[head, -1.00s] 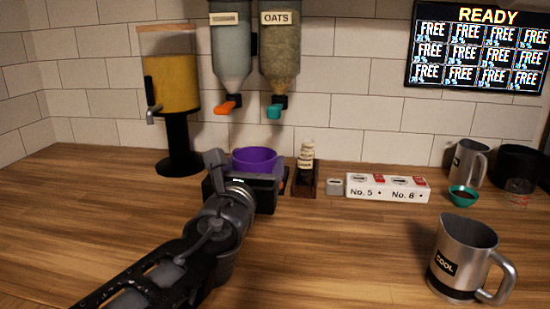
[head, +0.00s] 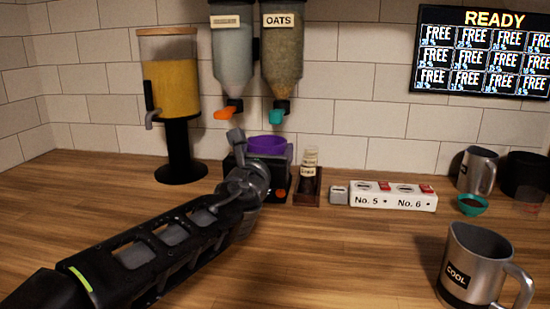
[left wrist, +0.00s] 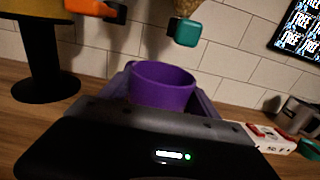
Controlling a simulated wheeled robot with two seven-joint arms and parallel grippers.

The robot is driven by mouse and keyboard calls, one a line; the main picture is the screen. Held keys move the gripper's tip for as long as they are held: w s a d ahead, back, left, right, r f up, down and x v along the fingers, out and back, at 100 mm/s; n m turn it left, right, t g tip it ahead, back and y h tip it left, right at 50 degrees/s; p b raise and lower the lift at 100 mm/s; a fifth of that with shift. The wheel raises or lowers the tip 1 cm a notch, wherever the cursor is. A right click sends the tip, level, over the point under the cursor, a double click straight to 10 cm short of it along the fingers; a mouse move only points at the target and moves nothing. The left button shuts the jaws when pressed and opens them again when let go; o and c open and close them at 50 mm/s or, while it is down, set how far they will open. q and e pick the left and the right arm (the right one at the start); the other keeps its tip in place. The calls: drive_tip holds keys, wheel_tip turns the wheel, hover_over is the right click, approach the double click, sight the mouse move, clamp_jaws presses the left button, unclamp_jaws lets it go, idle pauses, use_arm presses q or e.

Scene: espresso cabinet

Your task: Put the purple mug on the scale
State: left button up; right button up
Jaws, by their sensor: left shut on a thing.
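The purple mug (head: 268,145) is held between the fingers of my left gripper (head: 266,152), below the oats dispenser. In the left wrist view the mug (left wrist: 162,86) stands roughly upright between the dark fingers, its rim up and its lower part hidden by the gripper body. No scale shows clearly. A dark block with an orange dot (head: 281,193) sits low beside my gripper, mostly hidden; I cannot tell whether it is the scale. I cannot tell whether the mug touches anything beneath. My right gripper is not in view.
A small bottle in a wooden holder (head: 308,184) stands close right of my gripper, then a white No. 5/No. 6 block (head: 393,197). Dispenser spouts hang above the mug. A steel mug (head: 473,265) stands front right. The middle counter is clear.

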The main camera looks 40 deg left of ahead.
use_arm(q)
drive_tip(key=x, duration=0.8)
drive_tip(key=shift+w+a, duration=0.15)
drive_tip(key=shift+w, duration=0.1)
drive_tip(key=f+b, duration=0.2)
drive_tip(key=f, duration=0.1)
drive_tip(key=shift+w+a+f, duration=0.2)
drive_tip(key=shift+w+f, duration=0.1)
drive_tip(key=shift+w, duration=0.05)
drive_tip(key=o, duration=1.6)
drive_tip(key=v, duration=1.2)
